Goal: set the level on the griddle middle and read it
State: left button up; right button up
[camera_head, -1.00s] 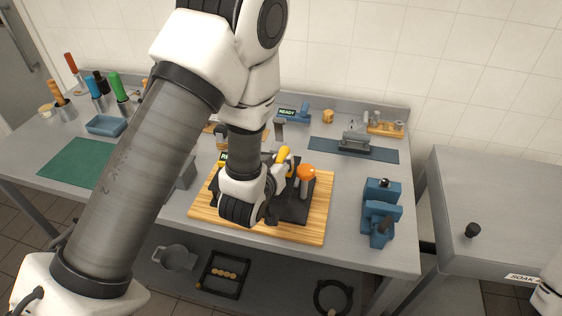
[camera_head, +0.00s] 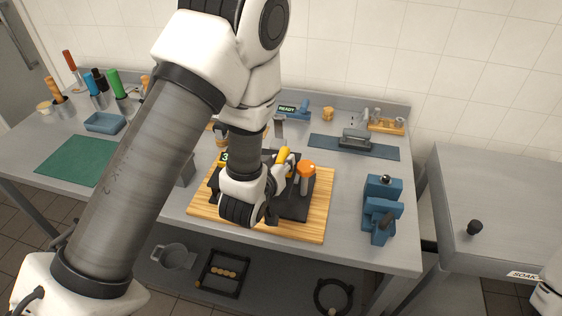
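The dark griddle (camera_head: 294,208) lies on a wooden board (camera_head: 311,232) at the middle of the bench. A small display (camera_head: 224,157) with yellow around it shows at the griddle's back left, reading a "3" before my arm covers the rest. A yellow piece (camera_head: 284,155) shows right of my forearm. Whether these two are one level is hidden. My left gripper (camera_head: 277,182) is low over the griddle, close to the yellow piece; its fingertips are mostly covered by my wrist. My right gripper is out of the picture.
An orange-topped post (camera_head: 306,170) stands on the griddle's right side. A blue vise-like device (camera_head: 380,210) stands right of the board. A blue stand (camera_head: 292,112) reading READY and a dark mat (camera_head: 325,146) with a grey block lie behind.

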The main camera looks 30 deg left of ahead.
pick_arm(q)
jog(key=shift+o, duration=0.8)
